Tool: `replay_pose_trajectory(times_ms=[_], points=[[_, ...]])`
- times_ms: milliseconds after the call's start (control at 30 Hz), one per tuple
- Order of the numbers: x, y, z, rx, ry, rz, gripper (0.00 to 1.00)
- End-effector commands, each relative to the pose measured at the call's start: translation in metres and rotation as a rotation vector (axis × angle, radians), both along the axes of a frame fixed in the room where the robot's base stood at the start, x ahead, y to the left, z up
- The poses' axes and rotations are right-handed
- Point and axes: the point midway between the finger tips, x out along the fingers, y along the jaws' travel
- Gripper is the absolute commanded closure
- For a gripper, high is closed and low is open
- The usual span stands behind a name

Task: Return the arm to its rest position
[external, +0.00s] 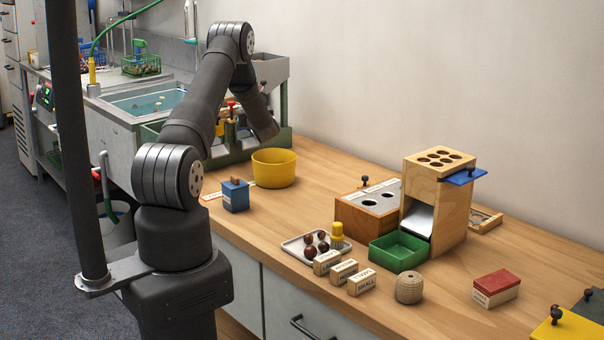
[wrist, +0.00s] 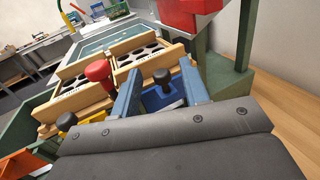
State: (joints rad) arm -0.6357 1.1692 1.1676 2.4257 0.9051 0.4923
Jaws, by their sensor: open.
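My arm (external: 205,105) is raised and bent at the elbow, its forearm sloping down to the green-framed machine (external: 285,138) by the wall. In the wrist view, my gripper (wrist: 158,69) has two blue-grey fingers spread apart. A black knob (wrist: 162,76) on a blue piece (wrist: 160,99) shows between them; I cannot tell whether they touch it. In the external view the fingertips are hidden behind the forearm's end and the machine.
A red-knobbed piece (wrist: 98,70) and wooden trays with round holes (wrist: 145,54) are close ahead. On the bench are a yellow pot (external: 274,169), a blue box (external: 235,196), a green tray (external: 397,252) and a wooden dispenser (external: 425,207). A dark post (external: 70,130) stands beside my base.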

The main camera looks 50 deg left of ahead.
Motion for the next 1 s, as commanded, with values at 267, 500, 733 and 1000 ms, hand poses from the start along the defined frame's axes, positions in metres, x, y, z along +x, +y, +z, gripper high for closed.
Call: replay_pose_trajectory(times_ms=[267,500,733,1000], points=[[0.001,0.001,-0.001,0.0,0.0,0.0,0.59],[-0.001,-0.003,0.0,0.0,0.0,-0.001,0.59],[-0.011,-0.03,0.0,0.0,0.001,-0.001,0.59],[-0.03,-0.077,0.001,0.0,0.001,-0.002,0.59]])
